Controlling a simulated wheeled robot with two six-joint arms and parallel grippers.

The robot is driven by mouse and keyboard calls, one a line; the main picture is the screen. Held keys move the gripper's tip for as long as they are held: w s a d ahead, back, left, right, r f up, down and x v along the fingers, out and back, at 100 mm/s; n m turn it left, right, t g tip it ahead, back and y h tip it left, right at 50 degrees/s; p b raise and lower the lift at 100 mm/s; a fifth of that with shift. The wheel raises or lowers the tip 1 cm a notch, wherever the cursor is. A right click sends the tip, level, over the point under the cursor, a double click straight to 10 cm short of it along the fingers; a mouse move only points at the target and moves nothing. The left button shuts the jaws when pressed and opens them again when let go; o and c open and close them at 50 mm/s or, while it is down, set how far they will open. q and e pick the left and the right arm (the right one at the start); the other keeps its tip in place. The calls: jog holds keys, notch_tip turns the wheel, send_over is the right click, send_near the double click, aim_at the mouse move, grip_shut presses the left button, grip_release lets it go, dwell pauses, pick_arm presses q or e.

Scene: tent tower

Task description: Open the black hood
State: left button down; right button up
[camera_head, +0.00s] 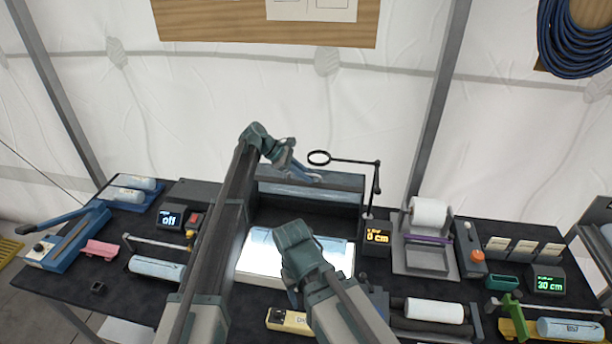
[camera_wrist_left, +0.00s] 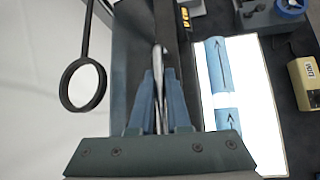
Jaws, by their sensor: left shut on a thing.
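The black hood (camera_head: 335,205) is a dark, long box standing behind the bright light panel (camera_head: 255,262). I cannot tell how far the hood is raised. My right arm hangs over the light panel's front, and its fingers are mostly hidden behind its own wrist.
A magnifier ring (camera_head: 319,158) on a thin stand is close to my left gripper; it also shows in the left wrist view (camera_wrist_left: 82,85). Blue strips with arrows (camera_wrist_left: 218,65) lie on the lit panel. An orange display (camera_head: 377,236) stands at the hood's right. The table is crowded.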

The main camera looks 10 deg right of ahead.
dwell(0.3)
pick_arm(q)
jog(key=c, duration=0.9)
grip_release()
jog(key=shift+r, duration=0.15)
jog(key=p+v, duration=0.9)
jog(key=v, duration=0.4)
jog(key=shift+a+r, duration=0.2)
jog(key=shift+a, duration=0.1)
